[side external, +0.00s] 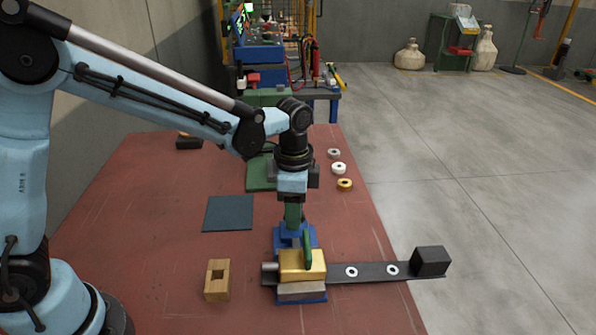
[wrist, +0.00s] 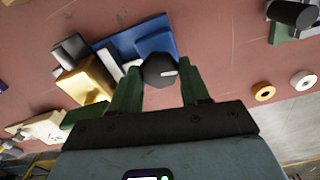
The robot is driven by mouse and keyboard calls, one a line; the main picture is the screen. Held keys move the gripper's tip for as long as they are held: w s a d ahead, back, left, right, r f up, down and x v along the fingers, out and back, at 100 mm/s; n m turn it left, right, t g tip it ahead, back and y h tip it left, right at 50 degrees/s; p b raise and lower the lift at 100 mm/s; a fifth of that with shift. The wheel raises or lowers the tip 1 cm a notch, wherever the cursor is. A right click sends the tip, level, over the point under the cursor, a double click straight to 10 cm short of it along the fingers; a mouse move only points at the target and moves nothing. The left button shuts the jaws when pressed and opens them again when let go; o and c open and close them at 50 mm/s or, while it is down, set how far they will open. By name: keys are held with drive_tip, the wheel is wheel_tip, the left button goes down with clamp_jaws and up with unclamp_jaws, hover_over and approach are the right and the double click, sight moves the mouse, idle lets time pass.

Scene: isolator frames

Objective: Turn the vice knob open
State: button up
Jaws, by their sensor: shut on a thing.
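The vice has a blue base (side external: 281,238) at the lower middle of the side view; the base also shows in the wrist view (wrist: 143,38). A gold block (side external: 302,262) sits at its near end, and shows left of my fingers in the wrist view (wrist: 88,82). The dark, faceted vice knob (wrist: 158,72) has a small white mark on its face. My gripper (wrist: 157,70) points down over the vice, its green fingers on either side of the knob and shut on it. In the side view my gripper (side external: 294,228) hides the knob.
A black bar (side external: 375,272) with two white rings runs right from the vice to a black block (side external: 431,261). A wooden block (side external: 217,280) and dark mat (side external: 228,213) lie left. Several small rings (side external: 339,168) lie near the table's right edge. The red table's left side is mostly clear.

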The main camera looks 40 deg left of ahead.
drive_tip(key=n, duration=0.5)
drive_tip(key=shift+n, duration=0.3)
drive_tip(key=n, duration=0.4)
drive_tip(key=shift+n, duration=0.3)
drive_tip(key=n, duration=0.9)
drive_tip(key=shift+n, duration=0.3)
drive_tip(key=o, duration=1.1)
drive_tip(key=shift+c, duration=0.2)
wheel_tip(320, 180, up, 12)
